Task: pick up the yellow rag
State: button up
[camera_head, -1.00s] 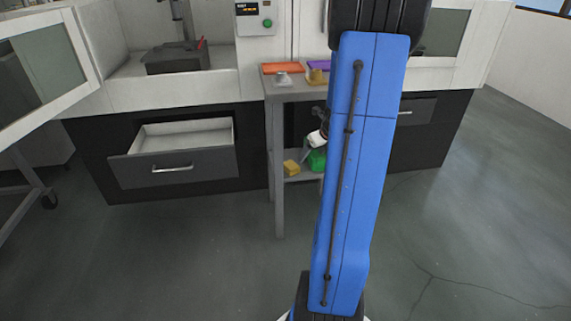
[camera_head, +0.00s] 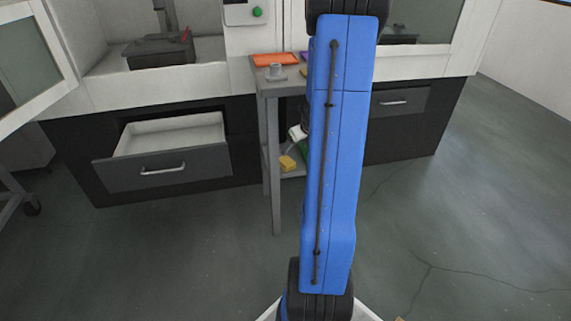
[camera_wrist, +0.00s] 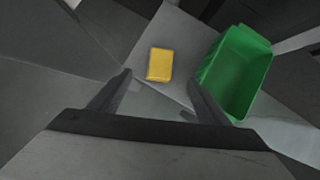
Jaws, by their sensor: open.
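The yellow rag (camera_wrist: 160,65) is a small folded block lying on the grey lower shelf, left of a green bin in the wrist view. It also shows in the head view (camera_head: 287,163), low on the side table. My gripper (camera_wrist: 158,94) is open and empty in the wrist view. Its two dark fingers are spread apart, and the rag lies beyond their tips, roughly between them and not touched. In the head view my blue arm hides most of the gripper and part of the shelf.
The green bin (camera_wrist: 238,72) stands close beside the right finger. An open drawer (camera_head: 165,165) juts out at the left. The floor in front is clear.

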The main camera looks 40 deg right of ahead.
aim_at(286, 160)
jog(key=shift+x, duration=6.2)
jog(key=shift+s+f, duration=0.1)
jog(key=shift+s, duration=0.1)
jog(key=c, duration=1.2)
jog(key=shift+c, duration=0.2)
jog(key=shift+d+r, duration=0.1)
jog(key=shift+r, duration=1.6)
jog(key=s+a, duration=0.3)
jog(key=s, duration=1.4)
jog(key=shift+s, duration=0.4)
jog(key=shift+o, duration=1)
